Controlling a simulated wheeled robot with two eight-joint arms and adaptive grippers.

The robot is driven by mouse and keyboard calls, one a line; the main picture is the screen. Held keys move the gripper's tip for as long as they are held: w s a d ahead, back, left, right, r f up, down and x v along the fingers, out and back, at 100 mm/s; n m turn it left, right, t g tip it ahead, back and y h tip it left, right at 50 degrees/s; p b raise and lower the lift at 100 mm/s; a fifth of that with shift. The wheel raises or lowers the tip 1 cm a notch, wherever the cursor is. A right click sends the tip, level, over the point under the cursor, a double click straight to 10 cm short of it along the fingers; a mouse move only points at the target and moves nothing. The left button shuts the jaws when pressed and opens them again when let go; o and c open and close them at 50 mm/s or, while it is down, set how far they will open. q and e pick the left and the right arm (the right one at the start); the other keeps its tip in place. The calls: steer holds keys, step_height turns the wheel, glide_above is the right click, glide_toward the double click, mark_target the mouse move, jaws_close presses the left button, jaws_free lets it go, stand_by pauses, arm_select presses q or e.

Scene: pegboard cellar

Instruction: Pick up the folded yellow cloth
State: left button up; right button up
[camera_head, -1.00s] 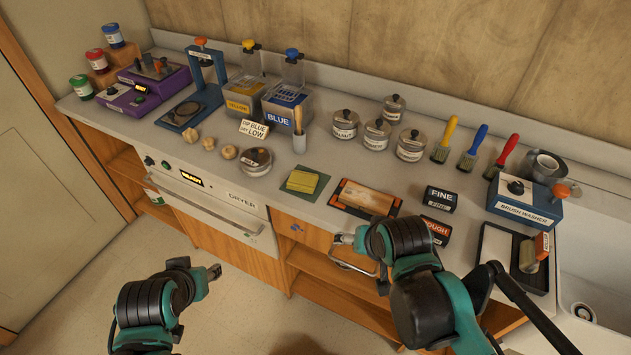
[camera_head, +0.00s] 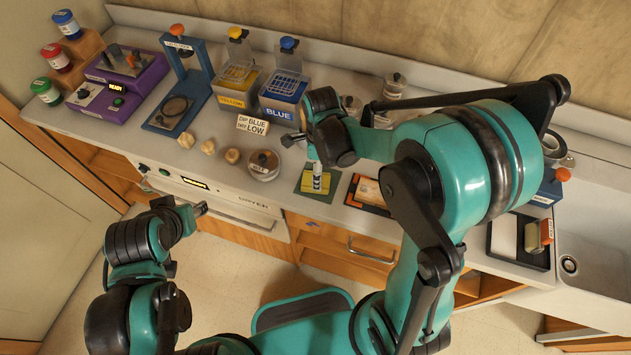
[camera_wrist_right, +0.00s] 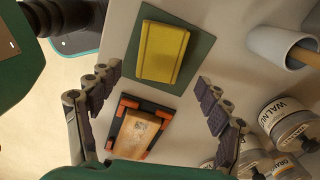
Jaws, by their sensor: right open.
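The folded yellow cloth (camera_head: 306,185) lies on a dark green mat (camera_head: 301,192) at the counter's front edge, partly hidden by my right gripper. In the right wrist view the cloth (camera_wrist_right: 162,52) lies whole and flat on its mat (camera_wrist_right: 199,48). My right gripper (camera_head: 317,180) is above the cloth in the head view. In the wrist view its open fingers (camera_wrist_right: 158,77) are spread wide, with nothing between them and the cloth ahead. My left gripper (camera_head: 202,209) is out in front of the dryer, away from the cloth; its jaws are too small to read.
A wooden block on a black and orange tray (camera_wrist_right: 118,138) lies close beside the mat. A white cup (camera_wrist_right: 270,48) and lidded jars (camera_wrist_right: 286,120) stand to the right in the wrist view.

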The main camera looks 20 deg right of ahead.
step_height(320, 180, down, 4)
steer(key=shift+f+b, duration=0.2)
steer(key=shift+b, duration=0.5)
steer(key=shift+s, duration=0.1)
steer(key=c, duration=1)
steer(key=shift+c, duration=0.2)
steer(key=shift+r, duration=0.1)
steer(key=shift+r+p, duration=0.3)
steer(key=shift+r, duration=0.2)
steer(key=r, duration=0.2)
steer(key=d+r+p, duration=0.1)
steer(key=r, duration=0.1)
steer(key=shift+s+d+p, duration=0.1)
steer(key=shift+s+p, duration=0.1)
steer(key=shift+p, duration=0.1)
steer(key=s+d+r+p, duration=0.1)
steer(key=s+d+r, duration=0.1)
steer(key=d, duration=0.3)
steer(key=s+d+r+p, duration=0.1)
steer(key=d+r, duration=0.3)
steer(key=shift+s+d, duration=0.35)
